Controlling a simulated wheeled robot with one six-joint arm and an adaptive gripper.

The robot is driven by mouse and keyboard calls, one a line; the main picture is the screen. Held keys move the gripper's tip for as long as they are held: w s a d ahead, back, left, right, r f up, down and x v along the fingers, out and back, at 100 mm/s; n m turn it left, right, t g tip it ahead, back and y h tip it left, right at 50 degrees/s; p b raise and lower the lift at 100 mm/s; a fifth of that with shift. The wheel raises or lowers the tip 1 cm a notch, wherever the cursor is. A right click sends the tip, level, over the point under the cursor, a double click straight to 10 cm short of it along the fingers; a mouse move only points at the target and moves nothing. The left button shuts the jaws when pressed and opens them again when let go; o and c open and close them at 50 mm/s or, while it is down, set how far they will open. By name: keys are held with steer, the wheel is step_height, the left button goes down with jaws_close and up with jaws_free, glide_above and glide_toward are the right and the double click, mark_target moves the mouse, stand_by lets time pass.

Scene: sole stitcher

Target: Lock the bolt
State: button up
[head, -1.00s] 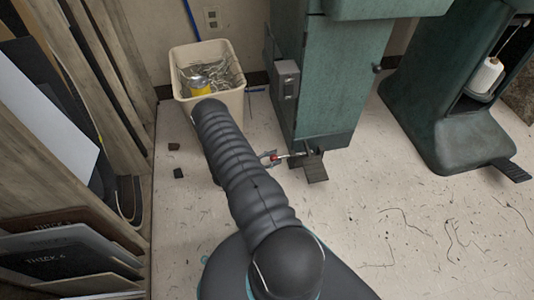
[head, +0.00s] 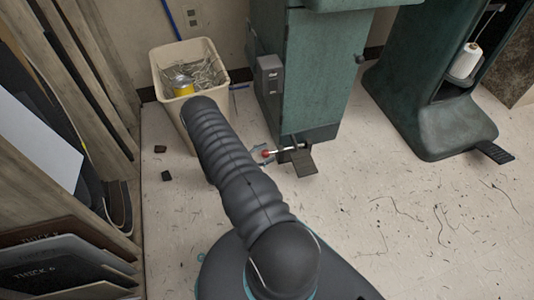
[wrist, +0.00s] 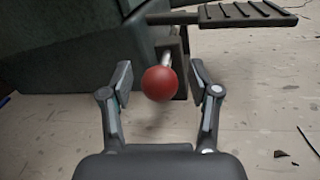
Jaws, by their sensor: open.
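The bolt shows in the wrist view as a red ball knob (wrist: 160,83) on a metal rod at the foot of the green machine. In the head view the red knob (head: 265,154) is small, beside the machine's base, left of the pedal (head: 303,161). My gripper (wrist: 160,86) is open, with one finger on each side of the knob and a visible gap on both sides. In the head view my gripper (head: 260,156) is mostly hidden behind my arm.
The green machine (head: 325,80) rises behind the bolt, with a grey switch box (head: 270,80) on its side. A bin of scraps (head: 215,60) stands left of it. A second green machine (head: 430,110) stands right. Wooden racks line the left.

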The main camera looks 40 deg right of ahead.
steer(key=v, duration=1.1)
steer(key=shift+a, duration=0.25)
steer(key=shift+f, duration=0.1)
